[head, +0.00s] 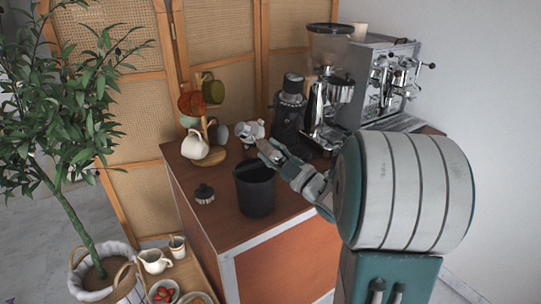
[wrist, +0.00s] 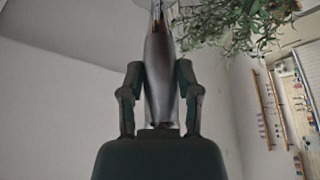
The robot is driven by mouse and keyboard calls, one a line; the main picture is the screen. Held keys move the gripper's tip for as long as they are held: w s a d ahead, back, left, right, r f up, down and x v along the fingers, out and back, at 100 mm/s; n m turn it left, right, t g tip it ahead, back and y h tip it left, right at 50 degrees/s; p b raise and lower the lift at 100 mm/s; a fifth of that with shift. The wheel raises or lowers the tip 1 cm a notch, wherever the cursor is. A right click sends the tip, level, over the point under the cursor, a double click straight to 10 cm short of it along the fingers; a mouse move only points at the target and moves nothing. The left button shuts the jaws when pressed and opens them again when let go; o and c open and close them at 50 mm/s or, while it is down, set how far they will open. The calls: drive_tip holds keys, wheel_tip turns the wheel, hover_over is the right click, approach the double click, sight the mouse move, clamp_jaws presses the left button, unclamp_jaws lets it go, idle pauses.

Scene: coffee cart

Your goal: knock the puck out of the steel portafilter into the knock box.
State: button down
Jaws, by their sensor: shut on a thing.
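My gripper (head: 268,154) is above the back right of the knock box. It is shut on the handle of the steel portafilter, and the handle (wrist: 162,80) stands between both fingers in the wrist view. A pale, shiny shape just beyond my fingers in the head view looks like the portafilter's head (head: 250,130). It is too small to tell which way its basket faces or whether the puck is in it. The black knock box (head: 256,196) stands upright on the wooden cart top, with a dark bar across its opening.
A grinder (head: 324,105) and espresso machine (head: 381,85) stand at the back right. A plant (head: 88,100) is far left.

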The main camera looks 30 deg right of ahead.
drive_tip(key=shift+r, duration=0.1)
drive_tip(key=shift+r, duration=2.45)
drive_tip(key=shift+a, duration=0.1)
